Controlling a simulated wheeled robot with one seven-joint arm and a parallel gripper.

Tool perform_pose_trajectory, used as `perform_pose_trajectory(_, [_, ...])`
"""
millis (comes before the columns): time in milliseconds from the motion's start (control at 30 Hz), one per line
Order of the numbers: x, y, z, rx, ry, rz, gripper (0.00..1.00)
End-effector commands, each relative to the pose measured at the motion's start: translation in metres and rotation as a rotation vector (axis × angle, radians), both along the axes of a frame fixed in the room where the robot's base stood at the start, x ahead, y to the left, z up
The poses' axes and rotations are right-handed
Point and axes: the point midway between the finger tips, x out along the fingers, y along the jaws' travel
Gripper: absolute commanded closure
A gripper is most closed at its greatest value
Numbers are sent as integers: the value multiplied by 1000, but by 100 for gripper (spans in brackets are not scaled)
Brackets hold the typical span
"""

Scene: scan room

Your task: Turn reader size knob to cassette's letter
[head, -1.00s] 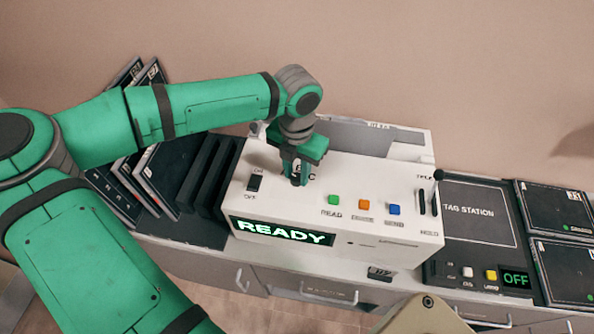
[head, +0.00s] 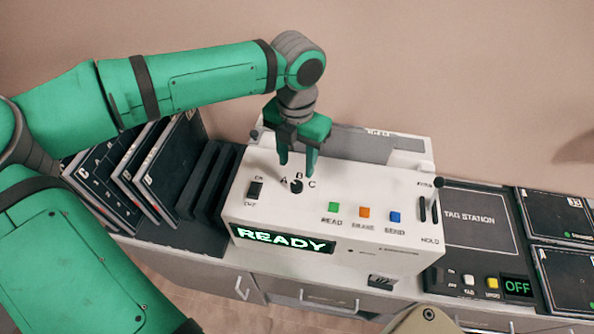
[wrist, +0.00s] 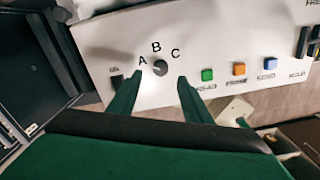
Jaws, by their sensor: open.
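The size knob (head: 297,186) is a small dark round knob on top of the white reader (head: 262,212), with letters A, B and C around it. I cannot tell for certain which letter it points at. It also shows in the wrist view (wrist: 160,67). My gripper (head: 297,167) is open and empty just above and behind the knob; in the wrist view its fingertips (wrist: 160,78) stand apart on either side of the knob, not touching it. Dark cassettes (head: 147,170) lean at the left; their small letters are hard to read. The reader display (head: 283,239) says READY.
The reader also has an on/off switch (head: 255,190), green (head: 333,207), orange (head: 364,212) and blue (head: 395,217) buttons, and a lever (head: 438,183) at right. The tag station (head: 478,216) beside it shows OFF.

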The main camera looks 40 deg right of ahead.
Motion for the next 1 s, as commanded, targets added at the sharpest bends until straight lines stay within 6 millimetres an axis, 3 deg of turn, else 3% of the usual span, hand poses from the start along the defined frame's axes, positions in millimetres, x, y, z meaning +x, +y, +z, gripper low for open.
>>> perform_pose_trajectory(100, [1, 0, 18, -1, -3, 1, 55])
perform_pose_trajectory(300, [1, 0, 33, -1, -1, 1, 55])
perform_pose_trajectory(867, [0, 0, 34, -1, 0, 0, 55])
perform_pose_trajectory(1000, [-7, -6, 31, -22, 26, -10, 55])
